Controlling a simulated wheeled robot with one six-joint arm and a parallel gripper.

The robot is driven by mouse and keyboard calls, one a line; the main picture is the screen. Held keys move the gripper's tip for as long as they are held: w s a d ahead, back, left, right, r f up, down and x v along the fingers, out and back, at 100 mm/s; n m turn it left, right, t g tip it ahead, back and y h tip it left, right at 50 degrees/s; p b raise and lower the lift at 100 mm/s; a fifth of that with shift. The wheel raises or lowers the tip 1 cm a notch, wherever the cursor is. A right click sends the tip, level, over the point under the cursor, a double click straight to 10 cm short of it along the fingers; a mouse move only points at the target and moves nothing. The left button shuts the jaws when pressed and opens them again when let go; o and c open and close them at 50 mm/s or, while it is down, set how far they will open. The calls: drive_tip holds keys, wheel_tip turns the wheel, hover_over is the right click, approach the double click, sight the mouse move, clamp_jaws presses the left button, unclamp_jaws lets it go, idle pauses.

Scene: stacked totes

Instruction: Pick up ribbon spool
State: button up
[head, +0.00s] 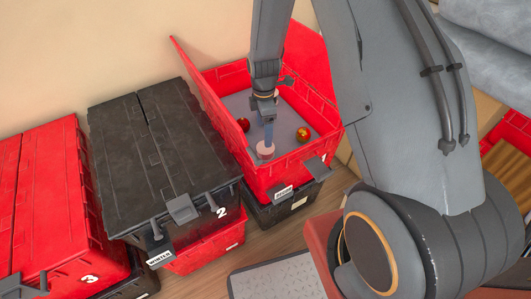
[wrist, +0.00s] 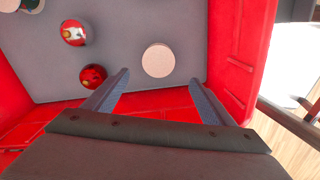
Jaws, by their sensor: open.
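A pale pink round thing (head: 265,150), which looks like the ribbon spool, stands on the grey floor of the open red tote (head: 284,171). Its flat round top (wrist: 158,60) shows in the wrist view, just beyond and roughly between my fingertips. My gripper (head: 268,140) reaches down into the tote, above and close to the spool. In the wrist view my gripper (wrist: 161,78) has its two blue fingers spread with nothing held between them. I cannot tell how far the fingertips are above the spool.
A dark red ball (head: 243,125) and a red-gold ball (head: 303,133) lie in the tote. Another pale round thing (wrist: 8,5) shows at the wrist view's corner. The tote's walls and raised lid (head: 198,85) surround my gripper. A black-lidded tote (head: 160,150) stands left.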

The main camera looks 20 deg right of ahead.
sight(263, 146)
drive_tip(key=f, duration=0.1)
drive_tip(key=w+f+n, duration=0.1)
drive_tip(key=f, duration=0.1)
drive_tip(key=shift+f, duration=0.3)
drive_tip(key=f, duration=0.7)
drive_tip(key=shift+s+d+f, duration=0.1)
drive_tip(key=shift+s+d, duration=0.1)
drive_tip(key=shift+s, duration=0.1)
drive_tip(key=c, duration=1.2)
